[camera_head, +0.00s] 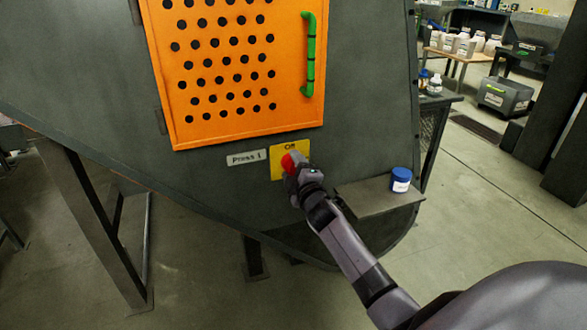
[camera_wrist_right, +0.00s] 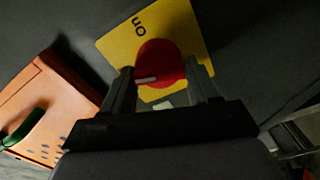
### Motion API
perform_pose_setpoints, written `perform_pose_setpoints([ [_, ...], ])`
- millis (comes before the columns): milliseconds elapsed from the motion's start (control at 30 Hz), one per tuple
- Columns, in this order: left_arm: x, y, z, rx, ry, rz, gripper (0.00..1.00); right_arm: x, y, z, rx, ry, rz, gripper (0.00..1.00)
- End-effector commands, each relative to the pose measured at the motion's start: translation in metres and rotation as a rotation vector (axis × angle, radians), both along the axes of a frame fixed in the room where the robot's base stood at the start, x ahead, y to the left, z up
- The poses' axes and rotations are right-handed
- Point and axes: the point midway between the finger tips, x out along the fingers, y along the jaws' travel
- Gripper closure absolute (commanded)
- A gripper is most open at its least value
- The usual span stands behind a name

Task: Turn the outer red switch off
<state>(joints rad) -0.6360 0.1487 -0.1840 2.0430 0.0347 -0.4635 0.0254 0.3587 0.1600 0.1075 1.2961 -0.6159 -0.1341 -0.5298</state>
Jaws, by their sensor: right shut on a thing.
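The red switch (camera_head: 288,161) is a round knob on a yellow plate (camera_head: 304,148) on the machine's dark grey side, right of a "Press 1" label. My right gripper (camera_head: 292,172) is at the knob and partly covers it in the head view. In the right wrist view, the knob (camera_wrist_right: 160,63) sits between the two fingers of my right gripper (camera_wrist_right: 160,80), which are shut on it. A white mark shows on the knob, and the plate (camera_wrist_right: 117,45) reads "On" near its edge. My left gripper is not in view.
An orange perforated door (camera_head: 230,70) with a green handle (camera_head: 310,55) is above the switch. A small shelf (camera_head: 375,195) with a blue-lidded jar (camera_head: 401,180) juts out at right. A grey crate (camera_head: 505,95) stands on the floor at back right.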

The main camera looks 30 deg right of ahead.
Motion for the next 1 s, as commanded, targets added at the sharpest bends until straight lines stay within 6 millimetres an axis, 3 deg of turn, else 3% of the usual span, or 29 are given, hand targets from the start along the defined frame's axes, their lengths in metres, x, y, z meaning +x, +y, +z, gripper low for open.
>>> perform_pose_setpoints([
  [400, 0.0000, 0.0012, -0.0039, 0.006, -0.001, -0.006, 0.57, -0.0005, -0.0004, -0.0029, -0.257, 0.064, -0.001, 0.71],
  [1000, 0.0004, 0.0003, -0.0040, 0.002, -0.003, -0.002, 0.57, -0.0004, -0.0001, -0.0029, -0.328, 0.081, -0.001, 0.71],
])
